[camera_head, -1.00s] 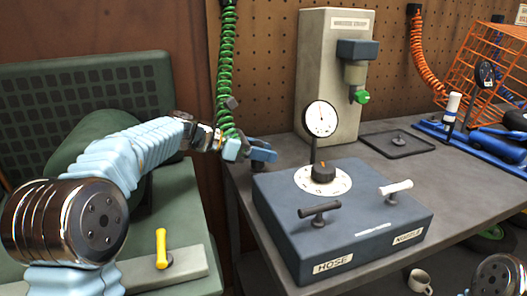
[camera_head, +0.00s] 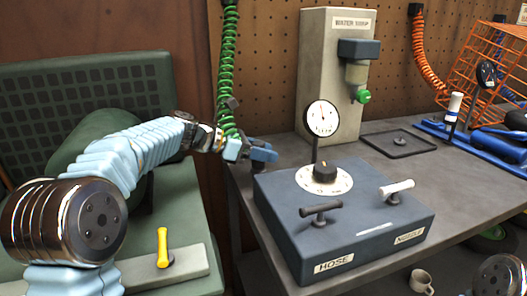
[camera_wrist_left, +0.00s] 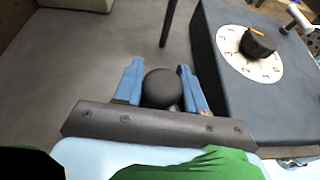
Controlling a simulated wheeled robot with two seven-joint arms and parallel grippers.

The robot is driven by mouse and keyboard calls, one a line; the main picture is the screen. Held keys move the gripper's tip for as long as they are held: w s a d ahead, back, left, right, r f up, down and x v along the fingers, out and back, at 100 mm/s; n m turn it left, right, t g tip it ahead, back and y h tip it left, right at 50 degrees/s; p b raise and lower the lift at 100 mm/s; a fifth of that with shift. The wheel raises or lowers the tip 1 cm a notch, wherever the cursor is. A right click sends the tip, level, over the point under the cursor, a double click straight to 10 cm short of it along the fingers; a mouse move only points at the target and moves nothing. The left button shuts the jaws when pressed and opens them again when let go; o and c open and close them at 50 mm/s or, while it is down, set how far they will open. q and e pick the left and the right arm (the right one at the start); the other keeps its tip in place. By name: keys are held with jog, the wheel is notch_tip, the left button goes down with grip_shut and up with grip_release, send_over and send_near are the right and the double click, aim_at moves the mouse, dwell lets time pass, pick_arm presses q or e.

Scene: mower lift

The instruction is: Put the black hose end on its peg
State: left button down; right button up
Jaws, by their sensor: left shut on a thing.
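My left gripper (camera_head: 262,153) reaches in from the left, beside the left rear edge of the blue-grey box. In the left wrist view its two blue fingers (camera_wrist_left: 162,85) close around a dark rounded piece, which I take for the black hose end (camera_wrist_left: 163,87). The green coiled hose (camera_head: 227,70) hangs down to this gripper, and green also fills the bottom of the wrist view. The hose end is mostly hidden by the fingers in the head view. I cannot tell which part is its peg. My right gripper is out of view.
The box (camera_head: 375,235) has a dial knob, a black handle over "HOSE" and a white handle over "NOZZLE". A round gauge (camera_head: 321,118) stands just behind it. Behind are a grey dispenser (camera_head: 315,70), a small dark tray (camera_head: 368,141) and an orange rack (camera_head: 490,70).

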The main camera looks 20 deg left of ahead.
pick_arm(q)
jog(key=shift+f, duration=0.35)
jog(key=c, duration=0.9)
grip_release()
